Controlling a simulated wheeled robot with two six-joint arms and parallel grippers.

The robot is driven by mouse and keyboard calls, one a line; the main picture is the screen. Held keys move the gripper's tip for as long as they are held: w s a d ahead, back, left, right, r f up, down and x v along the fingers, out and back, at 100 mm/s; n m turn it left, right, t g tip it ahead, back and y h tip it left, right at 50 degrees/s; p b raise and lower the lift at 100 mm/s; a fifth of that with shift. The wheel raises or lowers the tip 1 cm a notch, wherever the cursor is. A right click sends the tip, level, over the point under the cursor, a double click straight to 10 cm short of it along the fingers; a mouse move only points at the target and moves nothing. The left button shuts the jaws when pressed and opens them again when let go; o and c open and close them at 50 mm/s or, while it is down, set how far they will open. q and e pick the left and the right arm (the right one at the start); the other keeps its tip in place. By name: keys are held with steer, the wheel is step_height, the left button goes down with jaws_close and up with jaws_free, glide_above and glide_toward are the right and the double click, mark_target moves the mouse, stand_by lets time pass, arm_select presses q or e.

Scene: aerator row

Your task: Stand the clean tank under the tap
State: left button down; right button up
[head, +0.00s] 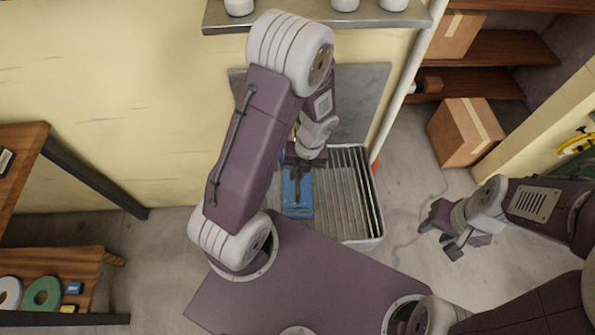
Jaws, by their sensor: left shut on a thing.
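A blue tank-like object (305,207) is at the left part of a ribbed metal tray (362,235). It is partly covered by my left arm. My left gripper (297,178) is over it and shut on it. From this view I cannot tell whether its base rests on the ribs or is slightly above them. I cannot make out the tap; my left arm hides much of the wall side. My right gripper (446,230) is open and empty, above the floor to the right of the tray.
A shelf with white round items (345,4) is on the wall at the top. A grey panel (362,95) is behind the tray. Cardboard boxes (465,132) stand at upper right. A wooden bench (45,265) with rings is at lower left.

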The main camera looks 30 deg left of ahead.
arm_select(q)
steer(key=shift+f+b, duration=2.55)
steer(key=shift+b, duration=0.25)
steer(key=shift+r+p, duration=0.15)
steer(key=shift+p, duration=0.7)
